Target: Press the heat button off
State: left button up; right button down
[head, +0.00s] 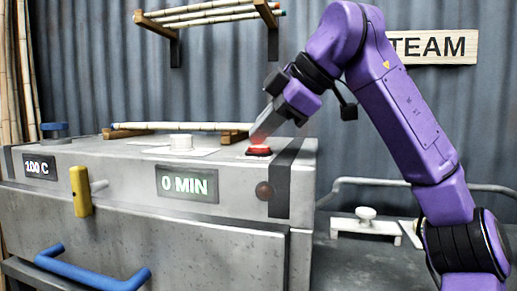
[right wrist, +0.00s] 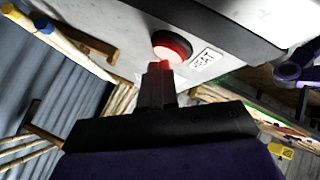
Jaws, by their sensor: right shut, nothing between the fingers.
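The red heat button (head: 258,151) glows on top of the grey steam box (head: 120,160), near its right end. It also shows in the right wrist view (right wrist: 170,47), beside a white label that seems to read HEAT (right wrist: 206,59). My right gripper (head: 262,134) is shut and empty and points down at the button. In the right wrist view its fingertips (right wrist: 160,68) overlap the button's near edge. I cannot tell whether they touch it or whether it is pushed in. My left gripper is not in view.
The box front has displays reading 100 C (head: 40,168) and 0 MIN (head: 187,184), a yellow handle (head: 81,191) and a blue bar handle (head: 90,274). A white knob (head: 181,142) and a rack of poles (head: 180,127) sit left of the button. A wall rack (head: 210,14) hangs above.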

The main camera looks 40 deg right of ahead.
aim_at(263, 147)
jog(key=shift+f+b, duration=0.35)
jog(key=shift+b, duration=0.05)
dwell(0.6)
jog(key=shift+r+p, duration=0.6)
jog(key=shift+r, duration=0.25)
jog(key=shift+r, duration=0.1)
notch_tip(263, 147, up, 5)
jog(key=p, duration=0.4)
